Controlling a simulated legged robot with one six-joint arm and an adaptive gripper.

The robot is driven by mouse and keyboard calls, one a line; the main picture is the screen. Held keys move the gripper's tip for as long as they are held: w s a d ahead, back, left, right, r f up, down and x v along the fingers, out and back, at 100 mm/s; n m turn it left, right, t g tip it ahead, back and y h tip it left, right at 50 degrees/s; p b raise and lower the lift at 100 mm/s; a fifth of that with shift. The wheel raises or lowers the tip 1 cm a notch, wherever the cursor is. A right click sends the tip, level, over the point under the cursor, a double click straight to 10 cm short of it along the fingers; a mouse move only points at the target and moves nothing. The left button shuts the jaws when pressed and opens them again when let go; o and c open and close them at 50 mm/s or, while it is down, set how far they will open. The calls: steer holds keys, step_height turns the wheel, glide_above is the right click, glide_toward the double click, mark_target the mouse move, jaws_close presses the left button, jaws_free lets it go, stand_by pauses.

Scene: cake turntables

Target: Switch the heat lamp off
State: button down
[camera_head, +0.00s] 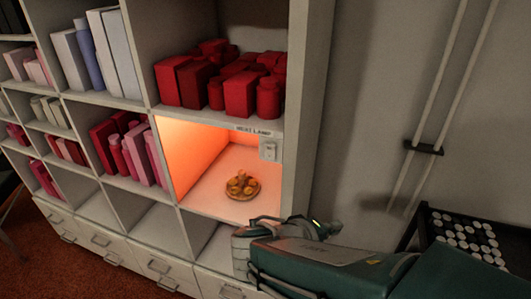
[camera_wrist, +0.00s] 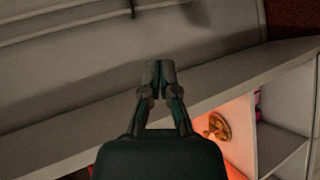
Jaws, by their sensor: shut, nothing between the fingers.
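The heat lamp compartment (camera_head: 215,160) in the shelf glows orange in the head view, so the lamp is lit. A small pale switch (camera_head: 268,150) sits on the compartment's right side, below a "HEAT LAMP" label (camera_head: 254,131). A round plate of food (camera_head: 242,186) stands on the compartment floor; it also shows in the wrist view (camera_wrist: 219,126). My gripper (camera_wrist: 157,68) is shut and empty in the wrist view, pointing towards the wall beside the shelf. In the head view my arm is low at the right, in front of the shelf's lower right corner. The switch cannot be made out in the wrist view.
The shelf's side panel (camera_head: 307,120) stands right of the compartment. Red containers (camera_head: 220,80) fill the cubby above. Drawers (camera_head: 165,270) line the base. Two pipes (camera_head: 430,110) run down the wall. A dark rack with white discs (camera_head: 470,237) stands at the right.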

mark_target(269, 149)
steer(key=w+a+r+n+t+y, duration=0.1)
steer(key=w+a+n+t+y, duration=0.1)
steer(key=a+t, duration=0.3)
steer(key=w+a+r+n+t+y, duration=0.1)
steer(key=w+a+n+t+y, duration=0.1)
steer(key=a, duration=1)
steer(key=w+n+t, duration=0.1)
steer(key=n+t, duration=0.1)
steer(key=t, duration=0.1)
steer(key=shift+a+r+n+t, duration=0.2)
steer(key=shift+a+n+t, duration=0.1)
steer(key=shift+n+t, duration=0.1)
steer(key=shift+d, duration=0.1)
steer(key=x, duration=1.4)
